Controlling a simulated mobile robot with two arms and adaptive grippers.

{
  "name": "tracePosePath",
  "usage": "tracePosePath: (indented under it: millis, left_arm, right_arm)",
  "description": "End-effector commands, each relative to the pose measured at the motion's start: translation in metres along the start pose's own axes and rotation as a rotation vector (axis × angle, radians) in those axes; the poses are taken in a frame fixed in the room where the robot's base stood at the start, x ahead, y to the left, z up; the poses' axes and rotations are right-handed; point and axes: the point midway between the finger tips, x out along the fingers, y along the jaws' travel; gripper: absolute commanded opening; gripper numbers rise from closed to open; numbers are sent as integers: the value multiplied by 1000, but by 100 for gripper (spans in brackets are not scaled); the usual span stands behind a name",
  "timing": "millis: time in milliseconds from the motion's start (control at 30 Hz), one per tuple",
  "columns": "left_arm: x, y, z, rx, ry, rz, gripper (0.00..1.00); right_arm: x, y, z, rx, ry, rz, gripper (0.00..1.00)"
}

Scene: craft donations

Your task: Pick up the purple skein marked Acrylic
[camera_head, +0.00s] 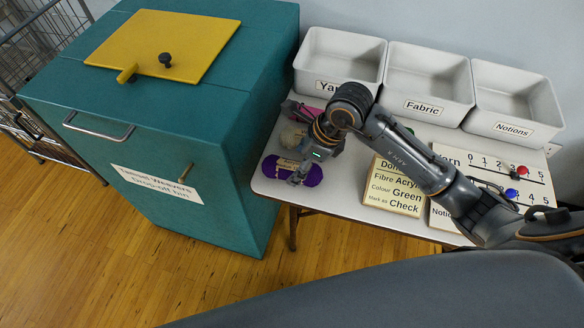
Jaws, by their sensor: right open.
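The purple skein (314,176) lies at the front left of the white table, with a pale label partly showing on it; the label's words are too small to read. My right gripper (298,178) reaches down from the right and is over the skein, its fingers open and overlapping it in the view. I cannot tell whether they touch it. Part of the skein is hidden behind the gripper. My left gripper is not in view.
A pale skein (291,135) and a magenta one lie behind, partly hidden by my arm. Bins marked Fabric (428,82) and Notions (515,103) and a third stand at the back. A card (395,188) and slider boards lie right. A teal drop-off bin (150,130) stands left.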

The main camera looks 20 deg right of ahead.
Motion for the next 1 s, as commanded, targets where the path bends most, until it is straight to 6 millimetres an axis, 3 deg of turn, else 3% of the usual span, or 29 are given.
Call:
tracePosePath:
  millis: [200,467,733,767,1000]
  left_arm:
    - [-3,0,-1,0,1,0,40]
    - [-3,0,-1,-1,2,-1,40]
    - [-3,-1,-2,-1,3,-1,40]
    - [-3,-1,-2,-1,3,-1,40]
    - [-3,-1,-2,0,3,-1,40]
  right_arm:
    - [25,0,0,1,-1,1,77]
    - [28,-1,0,0,-1,-1,77]
    - [28,-1,0,0,-1,-1,22]
    - [28,-1,0,0,-1,-1,19]
    - [27,-1,0,0,-1,-1,19]
